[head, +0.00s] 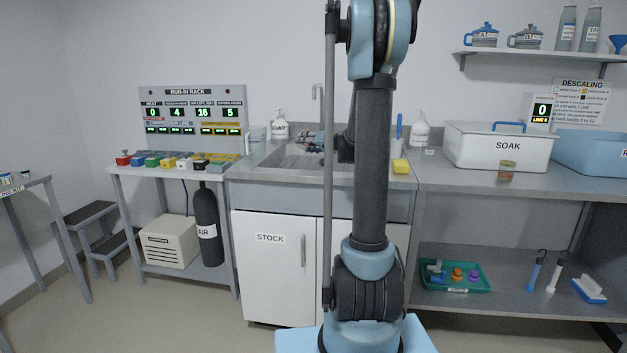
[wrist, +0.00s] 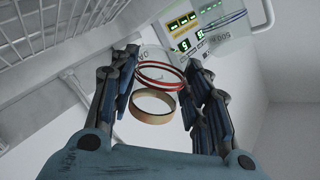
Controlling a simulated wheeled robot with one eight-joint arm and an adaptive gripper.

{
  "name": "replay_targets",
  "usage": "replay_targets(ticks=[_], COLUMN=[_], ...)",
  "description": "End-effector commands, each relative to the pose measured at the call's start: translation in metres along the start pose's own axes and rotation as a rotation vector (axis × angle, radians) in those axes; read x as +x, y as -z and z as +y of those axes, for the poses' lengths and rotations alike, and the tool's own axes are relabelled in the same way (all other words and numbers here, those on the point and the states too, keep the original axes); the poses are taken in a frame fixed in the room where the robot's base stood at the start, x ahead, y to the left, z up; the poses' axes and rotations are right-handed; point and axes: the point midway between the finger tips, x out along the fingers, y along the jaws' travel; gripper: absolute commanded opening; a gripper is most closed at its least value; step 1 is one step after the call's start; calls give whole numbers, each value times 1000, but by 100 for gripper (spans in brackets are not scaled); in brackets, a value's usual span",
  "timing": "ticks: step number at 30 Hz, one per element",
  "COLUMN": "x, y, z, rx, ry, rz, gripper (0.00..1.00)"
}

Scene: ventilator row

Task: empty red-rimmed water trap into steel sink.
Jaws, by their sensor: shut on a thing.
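In the wrist view my gripper (wrist: 160,68) is shut on the red-rimmed water trap (wrist: 160,74), a clear cup with red rings and a tan band. Its clear wall is hard to make out, and I cannot tell its tilt or whether it holds water. In the head view the steel sink (head: 288,158) is set in the counter behind my arm, which covers its right part. A small dark-blue shape with some red over the sink's back looks like my gripper and the trap, partly hidden by my arm.
A soap bottle (head: 279,125) and a tap (head: 317,92) stand behind the sink. A yellow sponge (head: 400,166) lies on its right. The run-in rack panel (head: 192,118) is at left.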

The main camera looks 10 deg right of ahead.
Motion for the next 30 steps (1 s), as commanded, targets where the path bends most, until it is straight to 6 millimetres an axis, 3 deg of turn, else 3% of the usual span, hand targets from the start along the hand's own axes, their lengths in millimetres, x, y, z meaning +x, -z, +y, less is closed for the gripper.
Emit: replay_targets(ticks=[24, 30], x=[-10, -10], y=[-5, -11], z=[-44, -47], rx=[-520, -622], ry=[-26, -32], rz=[120, 144], gripper=[19, 19])
